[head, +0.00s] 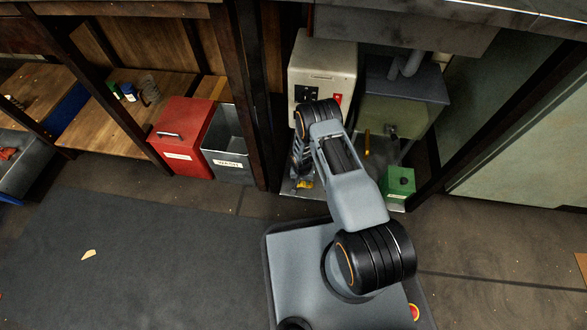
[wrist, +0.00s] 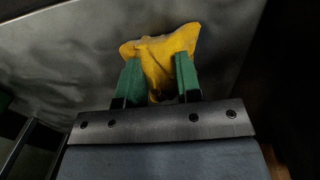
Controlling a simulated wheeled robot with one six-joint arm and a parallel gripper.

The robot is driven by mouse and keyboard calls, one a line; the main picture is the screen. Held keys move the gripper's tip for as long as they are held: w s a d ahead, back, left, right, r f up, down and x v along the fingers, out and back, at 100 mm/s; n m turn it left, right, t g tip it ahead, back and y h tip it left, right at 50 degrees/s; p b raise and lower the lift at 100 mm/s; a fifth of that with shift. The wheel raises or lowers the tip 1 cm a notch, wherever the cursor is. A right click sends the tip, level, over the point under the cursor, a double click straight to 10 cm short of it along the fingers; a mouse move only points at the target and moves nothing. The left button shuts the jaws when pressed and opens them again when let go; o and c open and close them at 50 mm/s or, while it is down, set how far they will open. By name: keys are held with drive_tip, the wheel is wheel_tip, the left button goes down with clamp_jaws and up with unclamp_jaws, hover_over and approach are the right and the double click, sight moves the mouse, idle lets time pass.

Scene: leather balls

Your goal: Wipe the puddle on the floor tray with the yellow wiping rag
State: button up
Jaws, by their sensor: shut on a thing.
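The yellow wiping rag (wrist: 160,50) is held between the two green fingers of my gripper (wrist: 158,80) in the wrist view. It bunches up between the fingertips and spreads out beyond them against a grey surface. In the head view a bit of the yellow rag (head: 305,183) shows low beside my arm, over the floor tray (head: 375,160). My arm hides most of the gripper there. I cannot make out the puddle in either view. I cannot tell whether the rag touches the tray.
A pale box with a socket and red switch (head: 320,65) and a grey tank with a pipe (head: 405,95) stand behind the tray. A green box (head: 398,182) sits at its right. A dark post (head: 255,110), a metal bin (head: 228,145) and a red box (head: 182,138) are left.

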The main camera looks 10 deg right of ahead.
drive_tip(key=a, duration=0.1)
drive_tip(key=w+a, duration=0.1)
drive_tip(key=a, duration=0.1)
drive_tip(key=shift+a, duration=0.1)
drive_tip(key=shift+a+r+p, duration=0.1)
drive_tip(key=shift+r+p, duration=0.25)
wheel_tip(320, 180, up, 7)
drive_tip(key=p, duration=0.4)
drive_tip(key=shift+r, duration=0.2)
